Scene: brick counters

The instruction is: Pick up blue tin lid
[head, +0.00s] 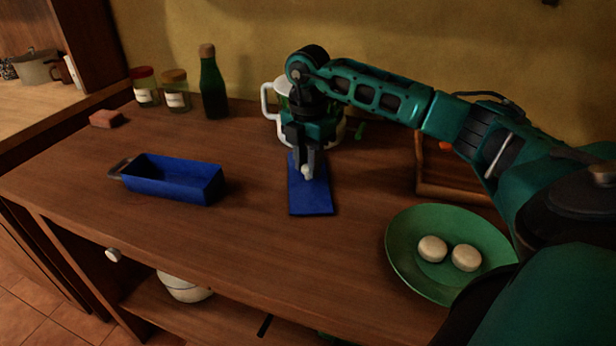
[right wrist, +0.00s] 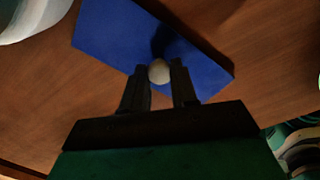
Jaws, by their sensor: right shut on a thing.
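The blue tin lid (head: 311,203) is a flat blue rectangle with a pale round knob (head: 307,171) in its middle. It lies on or just above the wooden counter; I cannot tell which. My right gripper (head: 307,168) reaches down from above and is shut on the knob. In the right wrist view the lid (right wrist: 205,66) spreads out beyond the fingers, with the knob (right wrist: 159,71) between the fingertips. The open blue tin (head: 172,182) stands apart to the left, with a handle at its left end. My left gripper is not in view.
A green plate (head: 402,254) with two pale round things is at the front right. A white pot (head: 268,101) stands behind the lid, partly hidden. A green bottle (head: 212,88), two jars and a reddish block (head: 106,118) are at the back left. Counter between tin and lid is clear.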

